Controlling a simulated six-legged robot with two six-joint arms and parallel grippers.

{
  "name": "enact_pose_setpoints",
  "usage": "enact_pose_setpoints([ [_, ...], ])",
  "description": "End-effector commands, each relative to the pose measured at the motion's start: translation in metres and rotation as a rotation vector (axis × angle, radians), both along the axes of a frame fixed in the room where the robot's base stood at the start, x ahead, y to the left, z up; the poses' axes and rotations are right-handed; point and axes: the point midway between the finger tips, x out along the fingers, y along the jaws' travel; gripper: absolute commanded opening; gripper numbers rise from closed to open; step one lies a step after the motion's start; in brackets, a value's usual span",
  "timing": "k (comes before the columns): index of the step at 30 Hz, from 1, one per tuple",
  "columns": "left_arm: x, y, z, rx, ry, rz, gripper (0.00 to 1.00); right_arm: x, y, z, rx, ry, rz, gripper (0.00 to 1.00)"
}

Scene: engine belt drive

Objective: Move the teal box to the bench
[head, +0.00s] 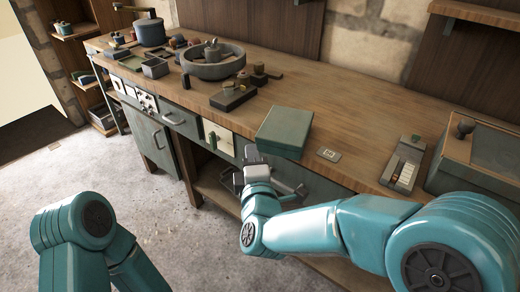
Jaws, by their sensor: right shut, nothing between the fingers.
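The teal box (285,129) sits on the wooden bench (340,112) near its front edge, right of the middle. Its lid looks closed and it lies flat. My right gripper (252,160) is shut and empty, just in front of the bench's edge and to the lower left of the box. I cannot tell whether it touches the box. My left gripper is out of the picture; only part of my left arm shows at the lower left.
A round grey tray (213,67) and small dark blocks stand left of the box. A small card (329,154), a switch panel (404,165) and a large green case (478,150) lie to the right. Bare bench top lies behind the box.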

Motion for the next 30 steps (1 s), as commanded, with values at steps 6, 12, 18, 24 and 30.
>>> enact_pose_setpoints([
  [6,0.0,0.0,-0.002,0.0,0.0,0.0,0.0,0.018,-0.016,0.0,0.0,-0.001,-0.002,0.0],
  [12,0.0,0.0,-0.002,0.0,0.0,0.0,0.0,0.021,-0.018,0.0,0.0,-0.001,0.0,0.0],
  [18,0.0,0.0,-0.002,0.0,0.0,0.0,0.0,0.021,-0.018,0.0,0.001,-0.001,-0.001,0.0],
  [24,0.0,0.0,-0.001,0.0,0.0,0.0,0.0,0.048,-0.038,0.0,0.003,-0.002,-0.007,0.0],
  [30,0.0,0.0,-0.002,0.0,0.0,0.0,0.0,0.077,-0.058,0.0,0.001,0.0,-0.004,0.0],
])
